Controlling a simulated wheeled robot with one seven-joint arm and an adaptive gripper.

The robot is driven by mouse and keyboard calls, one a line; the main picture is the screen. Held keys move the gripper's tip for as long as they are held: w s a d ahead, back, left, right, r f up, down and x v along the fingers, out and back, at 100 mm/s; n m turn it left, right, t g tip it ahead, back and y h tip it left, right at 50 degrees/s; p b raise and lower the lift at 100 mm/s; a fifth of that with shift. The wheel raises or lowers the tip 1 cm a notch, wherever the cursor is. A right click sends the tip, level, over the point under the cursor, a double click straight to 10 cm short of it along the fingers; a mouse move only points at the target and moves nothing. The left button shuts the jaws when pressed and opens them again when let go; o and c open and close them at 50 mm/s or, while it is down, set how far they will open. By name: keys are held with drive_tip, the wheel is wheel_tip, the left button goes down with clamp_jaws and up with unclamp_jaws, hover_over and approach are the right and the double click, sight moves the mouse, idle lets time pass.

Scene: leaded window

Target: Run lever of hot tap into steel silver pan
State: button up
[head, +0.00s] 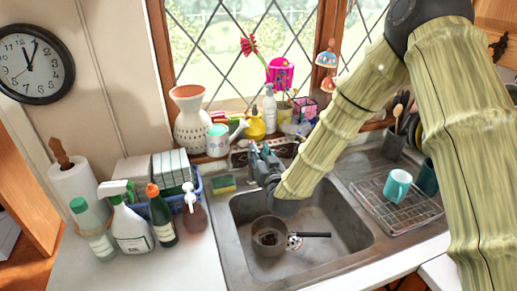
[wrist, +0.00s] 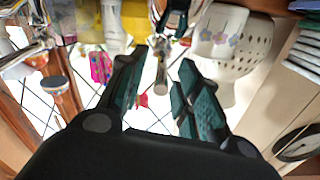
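The steel pan (head: 256,247), with a dark handle pointing right, stands on the sink floor. Something dark shows inside it, perhaps a reflection. My gripper (head: 262,160) is at the back edge of the sink, above and behind the pan. It and my arm hide most of the tap in the head view. In the wrist view, the fingers of my gripper (wrist: 160,68) are spread apart. A short metal piece (wrist: 161,64), which looks like a tap lever, shows between them; I cannot tell whether they touch it. Shiny tap metal (wrist: 24,52) shows at the upper left.
The sink (head: 240,262) is otherwise clear. A sponge (head: 223,184) and a blue crate (head: 183,201) are left of it, bottles (head: 130,228) farther left. A dish rack (head: 390,208) is at right.

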drive_tip(key=shift+w+a, duration=0.15)
drive_tip(key=shift+w, duration=0.25)
clamp_jaws()
drive_tip(key=shift+w+d+f+n+g+y+b, duration=0.15)
drive_tip(key=shift+d+n+g+y+b, duration=0.2)
drive_tip(key=shift+n+y+b, duration=0.4)
drive_tip(key=shift+w+d+r+n+g+y+b, duration=0.15)
drive_tip(key=shift+d+n+g+y+b, duration=0.1)
drive_tip(key=shift+n+g+y+b, duration=0.35)
drive_tip(key=shift+w+d+n+g+y+b, duration=0.15)
drive_tip(key=shift+d+n+y+b, duration=0.25)
drive_tip(key=shift+y, duration=0.45)
drive_tip(key=shift+w+d+r+n+g+y+b, duration=0.15)
drive_tip(key=shift+n+g+y+b, duration=0.25)
drive_tip(key=shift+y+b, duration=0.3)
drive_tip(key=shift+f, duration=0.1)
